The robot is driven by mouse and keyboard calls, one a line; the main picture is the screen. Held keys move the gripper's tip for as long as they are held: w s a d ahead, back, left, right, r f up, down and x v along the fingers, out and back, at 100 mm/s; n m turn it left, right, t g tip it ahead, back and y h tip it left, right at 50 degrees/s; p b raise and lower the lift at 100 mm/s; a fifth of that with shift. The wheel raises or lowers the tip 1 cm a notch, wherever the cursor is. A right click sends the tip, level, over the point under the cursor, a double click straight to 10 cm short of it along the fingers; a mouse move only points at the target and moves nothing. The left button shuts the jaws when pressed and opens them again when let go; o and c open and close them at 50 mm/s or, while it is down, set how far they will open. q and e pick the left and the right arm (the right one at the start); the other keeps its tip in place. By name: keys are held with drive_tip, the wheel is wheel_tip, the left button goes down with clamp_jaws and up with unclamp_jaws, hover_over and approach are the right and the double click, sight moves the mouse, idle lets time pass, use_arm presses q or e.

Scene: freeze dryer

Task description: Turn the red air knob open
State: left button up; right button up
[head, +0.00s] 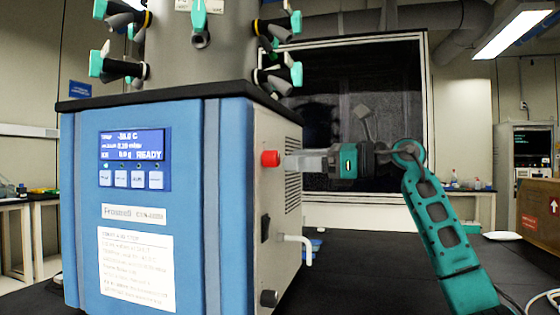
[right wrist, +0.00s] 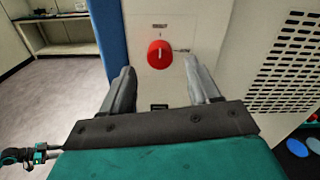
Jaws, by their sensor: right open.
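The red air knob (head: 270,158) sticks out from the right side panel of the blue and white freeze dryer (head: 185,200). In the right wrist view the knob (right wrist: 160,54) is round, with a pale line on its face that stands about upright. My right gripper (head: 290,161) points at the knob from the right in the head view. Its jaws (right wrist: 160,80) are open, with the knob centred between and just beyond the fingertips. The fingers appear apart from the knob, with nothing held. My left gripper is not in view.
A black switch (head: 265,228), a white bent pipe (head: 297,240) and a dark knob (head: 269,298) sit lower on the same panel. A vented grille (right wrist: 285,55) lies right of the knob in the wrist view. A brown box (head: 538,215) stands at the far right.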

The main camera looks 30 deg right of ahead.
sight(278, 160)
drive_tip(key=shift+x, duration=2.15)
drive_tip(key=shift+c, duration=0.2)
